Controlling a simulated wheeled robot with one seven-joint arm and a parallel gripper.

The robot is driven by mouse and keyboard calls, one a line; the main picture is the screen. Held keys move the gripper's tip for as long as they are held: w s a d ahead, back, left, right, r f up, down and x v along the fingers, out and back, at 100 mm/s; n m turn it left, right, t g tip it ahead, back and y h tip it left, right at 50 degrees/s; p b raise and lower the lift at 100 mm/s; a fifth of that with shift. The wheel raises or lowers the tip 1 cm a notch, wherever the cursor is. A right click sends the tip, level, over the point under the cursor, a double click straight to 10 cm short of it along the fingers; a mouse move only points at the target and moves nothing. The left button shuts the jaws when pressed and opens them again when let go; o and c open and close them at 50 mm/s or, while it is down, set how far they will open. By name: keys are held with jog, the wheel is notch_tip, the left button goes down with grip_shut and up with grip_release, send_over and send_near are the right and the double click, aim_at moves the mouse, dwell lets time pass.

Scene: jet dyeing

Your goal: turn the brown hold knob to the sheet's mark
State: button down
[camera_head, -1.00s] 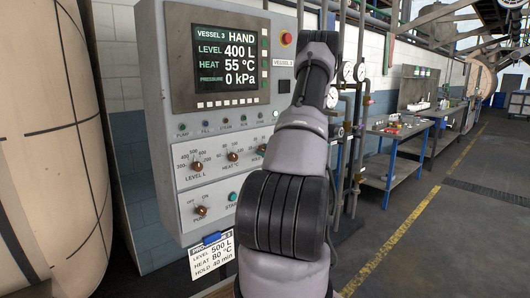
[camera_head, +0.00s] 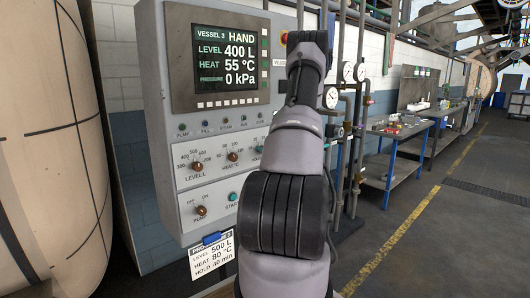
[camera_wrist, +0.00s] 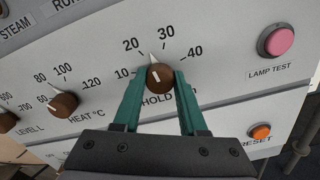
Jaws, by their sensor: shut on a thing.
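The brown hold knob (camera_wrist: 159,78) is on the grey panel in the wrist view. Its white pointer lies between 20 and 30 on a scale marked 10 to 40. My gripper (camera_wrist: 158,85) has its green fingers shut on the knob, one on each side. In the head view my arm hides the gripper and most of the hold dial. The sheet (camera_head: 212,259) hangs below the panel at a blue clip. It reads level 500 L, heat 80 °C and a hold time that looks like 40 min, in small blurred print.
The heat knob (camera_wrist: 63,104) is left of the hold knob. The pink lamp test button (camera_wrist: 277,40) and orange reset button (camera_wrist: 261,132) are to the right. The display (camera_head: 226,57) reads HAND, 400 L, 55 °C, 0 kPa. Pipes and gauges (camera_head: 347,72) stand right of the panel.

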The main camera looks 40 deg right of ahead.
jog(key=shift+f+m, duration=0.1)
jog(key=shift+m, duration=8.2)
jog(key=shift+c, duration=2.2)
grip_release()
jog(key=s, duration=1)
jog(key=shift+s+d, duration=0.4)
jog(key=shift+d, duration=0.05)
